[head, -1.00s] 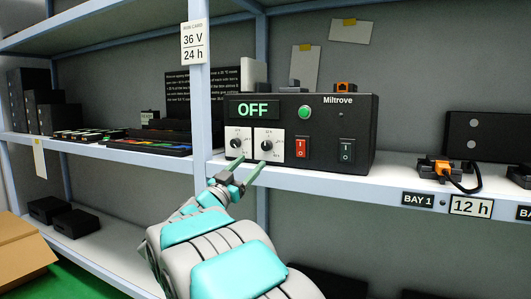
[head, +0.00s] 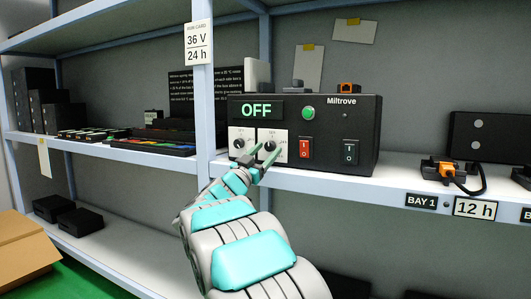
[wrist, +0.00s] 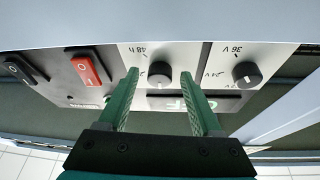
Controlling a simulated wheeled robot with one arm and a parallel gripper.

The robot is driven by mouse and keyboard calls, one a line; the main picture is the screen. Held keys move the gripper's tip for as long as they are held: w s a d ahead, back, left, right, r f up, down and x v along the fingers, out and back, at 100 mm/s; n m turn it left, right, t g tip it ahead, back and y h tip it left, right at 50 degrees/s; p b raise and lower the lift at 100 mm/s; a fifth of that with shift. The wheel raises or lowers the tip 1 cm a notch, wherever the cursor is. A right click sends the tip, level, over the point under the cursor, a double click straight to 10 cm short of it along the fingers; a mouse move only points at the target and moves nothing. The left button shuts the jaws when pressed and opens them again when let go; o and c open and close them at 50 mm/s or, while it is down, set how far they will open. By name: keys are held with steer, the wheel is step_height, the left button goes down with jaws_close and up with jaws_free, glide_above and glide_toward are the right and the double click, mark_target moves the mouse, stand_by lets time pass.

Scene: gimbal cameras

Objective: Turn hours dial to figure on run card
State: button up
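The run card (head: 199,44) on the shelf post reads 36 V and 24 h. The black Miltrove box (head: 362,110) stands on the shelf; its display (head: 256,109) reads OFF. The hours dial (head: 270,147) is the right of two dials on white plates. In the upside-down wrist view the hours dial (wrist: 158,76) is a black knob near a 48 h mark; its exact setting is unclear. My gripper (head: 264,152) is in front of it. In the wrist view my gripper (wrist: 160,74) is open, a green finger on either side of the knob. Contact cannot be told.
The volts dial (wrist: 246,74) lies close beside, with 36 V and 24 V marks. A red switch (head: 306,149) and a black switch (head: 350,152) are right of the dials. The shelf post stands left of the box. A 12 h label (head: 475,208) is on the shelf edge.

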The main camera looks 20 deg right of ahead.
jaws_close()
stand_by(0.3)
steer(key=shift+m, duration=0.3)
steer(key=m+g, duration=0.2)
steer(key=m, duration=0.1)
steer(key=shift+w+a+m+h, duration=0.2)
steer(key=shift+m+h, duration=0.1)
steer(key=shift+h, duration=0.1)
steer(key=m+g, duration=0.1)
steer(key=m, duration=0.2)
steer(key=m+g, duration=0.2)
steer(key=m, duration=0.1)
steer(key=shift+w+r+p, duration=0.15)
steer(key=shift+p, duration=0.25)
steer(key=m, duration=0.1)
steer(key=m+g, duration=0.1)
steer(key=m, duration=0.1)
steer(key=m+y, duration=0.1)
steer(key=shift+r+m+g+p, duration=0.25)
steer(key=shift+m+g+p, duration=0.05)
steer(key=shift+m+g, duration=0.1)
steer(key=shift+m+g+y, duration=0.3)
steer(key=shift+m, duration=0.8)
